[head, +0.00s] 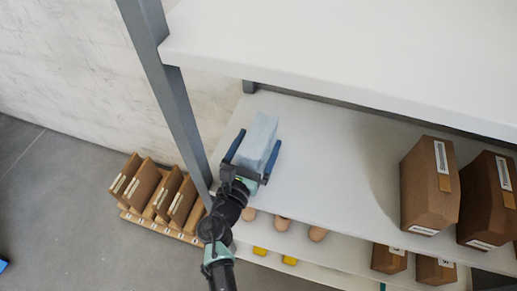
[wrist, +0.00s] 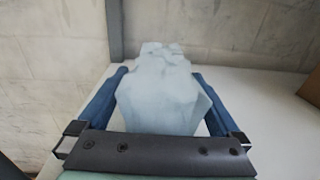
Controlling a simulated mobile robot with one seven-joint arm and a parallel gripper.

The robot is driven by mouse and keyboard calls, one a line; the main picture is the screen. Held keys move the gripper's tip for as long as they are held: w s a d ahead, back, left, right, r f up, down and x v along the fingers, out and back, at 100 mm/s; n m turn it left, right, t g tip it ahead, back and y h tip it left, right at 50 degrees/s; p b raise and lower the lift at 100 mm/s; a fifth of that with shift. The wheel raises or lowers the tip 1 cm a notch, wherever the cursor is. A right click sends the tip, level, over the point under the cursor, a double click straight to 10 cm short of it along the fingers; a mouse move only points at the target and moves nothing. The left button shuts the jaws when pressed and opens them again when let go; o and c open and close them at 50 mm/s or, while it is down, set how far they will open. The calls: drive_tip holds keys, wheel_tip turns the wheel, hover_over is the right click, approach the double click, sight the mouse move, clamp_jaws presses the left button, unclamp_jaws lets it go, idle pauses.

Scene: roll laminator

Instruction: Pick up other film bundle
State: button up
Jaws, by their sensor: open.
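A pale blue-white film bundle (head: 258,139) stands on the middle shelf (head: 325,157) near its left end. My gripper (head: 253,149) is open, with one blue finger on each side of the bundle. In the wrist view the bundle (wrist: 163,92) fills the space between the fingers (wrist: 160,95). A narrow gap shows beside the bundle on the left; whether the right finger touches it I cannot tell. The lower part of the bundle is hidden behind the dark gripper palm.
A grey shelf post (head: 168,95) stands left of my gripper, and an upper shelf (head: 340,50) hangs over the back. Cardboard boxes (head: 424,190) stand to the right. More boxes (head: 145,184) sit at floor level on the left. The middle of the shelf is clear.

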drive_tip(key=c, duration=1.1)
drive_tip(key=shift+r, duration=0.15)
drive_tip(key=shift+c, duration=0.2)
